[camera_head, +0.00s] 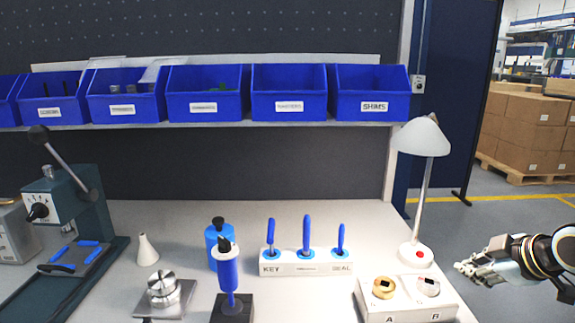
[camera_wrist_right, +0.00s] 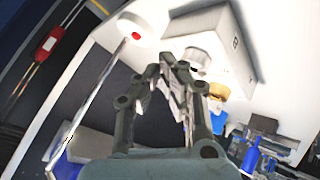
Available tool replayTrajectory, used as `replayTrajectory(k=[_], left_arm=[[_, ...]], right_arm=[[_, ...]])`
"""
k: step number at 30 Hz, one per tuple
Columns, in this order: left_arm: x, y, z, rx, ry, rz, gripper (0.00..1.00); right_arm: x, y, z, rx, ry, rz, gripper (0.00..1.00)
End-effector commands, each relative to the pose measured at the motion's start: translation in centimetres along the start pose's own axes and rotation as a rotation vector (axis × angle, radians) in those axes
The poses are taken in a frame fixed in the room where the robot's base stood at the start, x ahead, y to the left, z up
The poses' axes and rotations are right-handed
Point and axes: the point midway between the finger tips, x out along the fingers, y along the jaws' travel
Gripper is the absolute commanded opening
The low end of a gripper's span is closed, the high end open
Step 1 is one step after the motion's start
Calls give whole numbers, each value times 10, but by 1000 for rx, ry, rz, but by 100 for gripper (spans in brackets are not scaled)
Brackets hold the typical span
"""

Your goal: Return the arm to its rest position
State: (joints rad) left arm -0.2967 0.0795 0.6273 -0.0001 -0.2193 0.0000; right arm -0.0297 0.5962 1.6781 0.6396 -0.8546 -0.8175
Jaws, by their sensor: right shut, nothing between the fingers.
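My right gripper (camera_head: 468,268) shows at the right of the head view, past the right edge of the workbench, with its fingers pointing left. It is shut and empty. In the right wrist view the right gripper (camera_wrist_right: 172,75) fills the middle, its fingers over the bench beside the white A/B block. My left gripper is not in view.
The workbench (camera_head: 340,220) carries a white A/B block (camera_head: 405,312), a lamp (camera_head: 423,140), a KEY/SEAL stand (camera_head: 305,268), a blue-handled tool (camera_head: 228,270), a blue bottle (camera_head: 212,247) and a press (camera_head: 75,215). Blue bins (camera_head: 289,85) line a shelf.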

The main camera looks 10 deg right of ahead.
Motion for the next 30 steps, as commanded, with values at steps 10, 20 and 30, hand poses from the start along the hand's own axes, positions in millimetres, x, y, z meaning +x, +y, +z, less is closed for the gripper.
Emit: replayTrajectory(k=[10,20,30], left_arm=[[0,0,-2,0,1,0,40],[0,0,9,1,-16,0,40],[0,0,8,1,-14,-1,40]], right_arm=[[-14,-74,-6,85,-58,-86,0],[-64,-167,-9,275,-192,-155,0],[-144,-230,-1,563,-379,-125,0]])
